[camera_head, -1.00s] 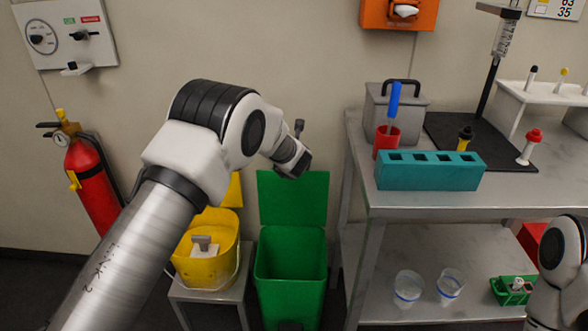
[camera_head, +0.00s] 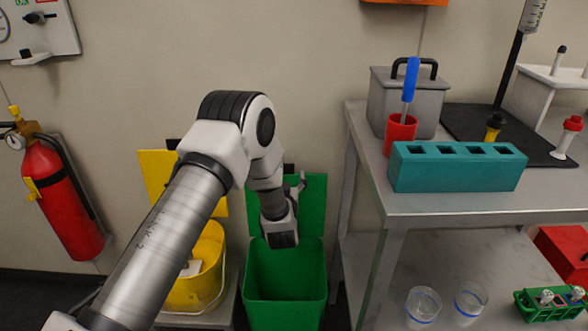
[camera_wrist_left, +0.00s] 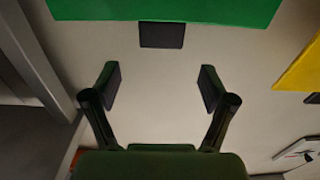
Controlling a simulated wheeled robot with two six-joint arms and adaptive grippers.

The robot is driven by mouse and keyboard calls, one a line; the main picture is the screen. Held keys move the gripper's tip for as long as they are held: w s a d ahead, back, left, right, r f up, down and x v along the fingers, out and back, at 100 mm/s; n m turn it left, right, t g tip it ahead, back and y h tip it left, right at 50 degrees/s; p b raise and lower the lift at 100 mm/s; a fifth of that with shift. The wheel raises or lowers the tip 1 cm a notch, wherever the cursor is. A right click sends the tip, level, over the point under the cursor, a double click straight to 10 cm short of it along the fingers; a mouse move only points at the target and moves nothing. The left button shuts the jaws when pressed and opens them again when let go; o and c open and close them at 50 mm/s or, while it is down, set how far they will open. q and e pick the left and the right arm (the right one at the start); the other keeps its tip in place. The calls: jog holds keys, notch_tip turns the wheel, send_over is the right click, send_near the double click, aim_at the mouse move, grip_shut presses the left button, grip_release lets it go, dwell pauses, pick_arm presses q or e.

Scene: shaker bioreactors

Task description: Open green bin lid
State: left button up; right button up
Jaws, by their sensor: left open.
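The green bin (camera_head: 285,313) stands on the floor left of the steel table, with its mouth uncovered. Its green lid (camera_head: 314,215) stands raised against the wall behind the mouth. My left gripper (camera_head: 283,238) is in front of the lid, above the back of the bin's mouth, and hides part of the lid. In the left wrist view, my left gripper (camera_wrist_left: 160,78) has its two fingers wide apart with nothing between them. The green lid (camera_wrist_left: 165,10) and its dark tab (camera_wrist_left: 162,35) lie just beyond the fingertips, apart from them. My right gripper is not in view.
A yellow bin (camera_head: 208,270) with a raised yellow lid (camera_head: 158,175) stands left of the green bin. The steel table (camera_head: 440,205) to the right carries a teal rack (camera_head: 455,168) and a red cup (camera_head: 398,133). A fire extinguisher (camera_head: 62,195) hangs at the left.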

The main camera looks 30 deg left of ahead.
pick_arm(q)
jog(key=x, duration=0.7)
jog(key=shift+a+f+b, duration=0.1)
jog(key=shift+f+b, duration=0.2)
jog(key=shift+b, duration=0.1)
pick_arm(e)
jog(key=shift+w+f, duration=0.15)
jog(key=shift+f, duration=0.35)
